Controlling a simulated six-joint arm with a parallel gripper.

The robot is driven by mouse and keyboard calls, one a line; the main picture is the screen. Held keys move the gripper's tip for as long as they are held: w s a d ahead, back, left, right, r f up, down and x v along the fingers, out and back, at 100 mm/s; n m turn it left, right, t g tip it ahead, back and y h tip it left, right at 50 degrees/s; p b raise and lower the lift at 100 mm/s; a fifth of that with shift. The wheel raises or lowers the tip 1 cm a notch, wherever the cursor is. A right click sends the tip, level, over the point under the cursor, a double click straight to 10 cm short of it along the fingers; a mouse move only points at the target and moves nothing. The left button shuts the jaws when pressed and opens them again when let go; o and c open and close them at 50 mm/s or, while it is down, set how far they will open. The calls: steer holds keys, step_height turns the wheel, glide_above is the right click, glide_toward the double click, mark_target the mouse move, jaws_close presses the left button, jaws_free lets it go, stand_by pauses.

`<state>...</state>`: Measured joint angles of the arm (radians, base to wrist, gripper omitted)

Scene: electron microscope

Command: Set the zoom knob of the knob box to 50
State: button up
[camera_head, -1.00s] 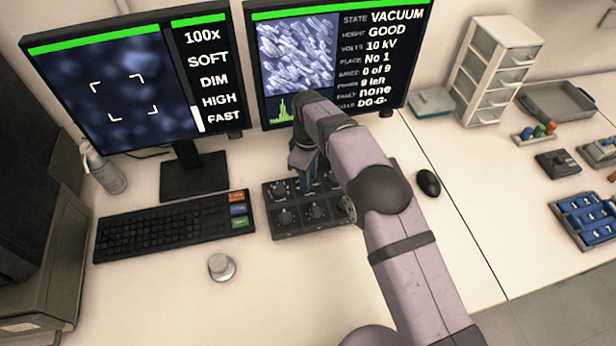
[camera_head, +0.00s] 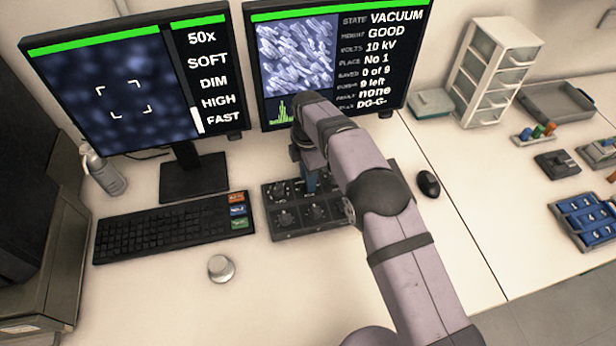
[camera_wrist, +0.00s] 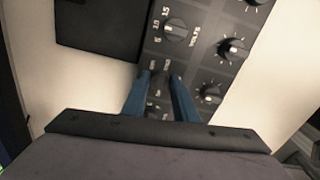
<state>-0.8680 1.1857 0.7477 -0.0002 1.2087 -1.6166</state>
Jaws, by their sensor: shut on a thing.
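The knob box (camera_head: 290,228) is a dark panel with several knobs, lying on the desk in front of the right monitor. My gripper (camera_head: 311,185) points down at its back row in the head view. In the wrist view, the two blue fingers of my gripper (camera_wrist: 160,88) are shut on a knob (camera_wrist: 158,86), which is mostly hidden between them. Part of a printed scale shows around that knob. A knob marked VOLTS (camera_wrist: 175,30) sits beside it. The left monitor (camera_head: 120,85) reads 50x, SOFT, DIM, HIGH, FAST.
The right monitor (camera_head: 380,60) shows VACUUM and GOOD. A keyboard (camera_head: 170,228) lies left of the knob box, and a mouse (camera_head: 428,183) lies right of it. A round silver piece (camera_head: 221,268) is on the clear front desk. A drawer unit (camera_head: 495,70) stands at the back right.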

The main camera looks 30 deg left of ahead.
steer(key=shift+n, duration=0.4)
steer(key=o, duration=1)
steer(key=shift+r, duration=0.1)
steer(key=shift+r+b, duration=0.7)
steer(key=shift+r, duration=2.9)
